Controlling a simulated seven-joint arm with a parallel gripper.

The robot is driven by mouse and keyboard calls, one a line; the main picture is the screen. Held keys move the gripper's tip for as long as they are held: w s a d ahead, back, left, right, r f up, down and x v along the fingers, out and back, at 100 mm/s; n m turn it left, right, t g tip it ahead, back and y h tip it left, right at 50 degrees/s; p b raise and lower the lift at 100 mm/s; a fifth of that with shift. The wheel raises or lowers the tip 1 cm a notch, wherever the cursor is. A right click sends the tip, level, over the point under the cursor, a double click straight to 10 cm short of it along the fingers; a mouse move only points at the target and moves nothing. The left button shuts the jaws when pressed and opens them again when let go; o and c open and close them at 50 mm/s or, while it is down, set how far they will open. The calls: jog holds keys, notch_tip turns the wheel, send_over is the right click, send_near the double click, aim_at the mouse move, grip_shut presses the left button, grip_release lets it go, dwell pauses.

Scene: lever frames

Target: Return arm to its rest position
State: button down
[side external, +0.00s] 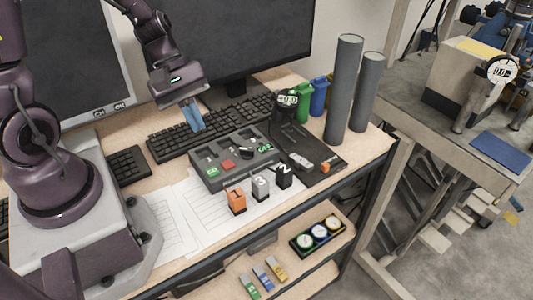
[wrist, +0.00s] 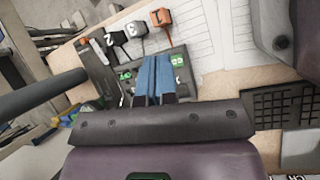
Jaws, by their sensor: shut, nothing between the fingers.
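My gripper (side external: 194,116) has blue fingers, pressed together with nothing between them. In the side external view it points down above the black keyboard (side external: 165,145), behind the grey lever panel (side external: 216,174). In the wrist view the blue fingers of my gripper (wrist: 153,62) stand in front of part of the panel and hide some of it. The panel carries a red button (side external: 228,164), green labels and dark levers. The gripper appears apart from the panel.
Three numbered blocks, orange (side external: 236,201), grey (side external: 260,188) and black (side external: 284,176), stand before the panel. Two tall grey cylinders (side external: 343,90) rise at the right, beside green (side external: 301,101) and blue (side external: 319,96) bins. Monitors (side external: 245,40) stand behind. Papers (side external: 200,222) lie in front.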

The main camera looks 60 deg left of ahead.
jog(key=s+r+m+t+y, duration=0.2)
jog(key=r+m+y, duration=0.1)
jog(key=r+m, duration=0.4)
jog(key=s+d+r+m+t+y, duration=0.1)
jog(key=s+r+m+t+y, duration=0.1)
jog(key=r+m, duration=0.6)
jog(key=shift+s+d+r+y, duration=0.25)
jog(key=shift+s+r+y, duration=0.35)
jog(key=shift+s+r, duration=0.05)
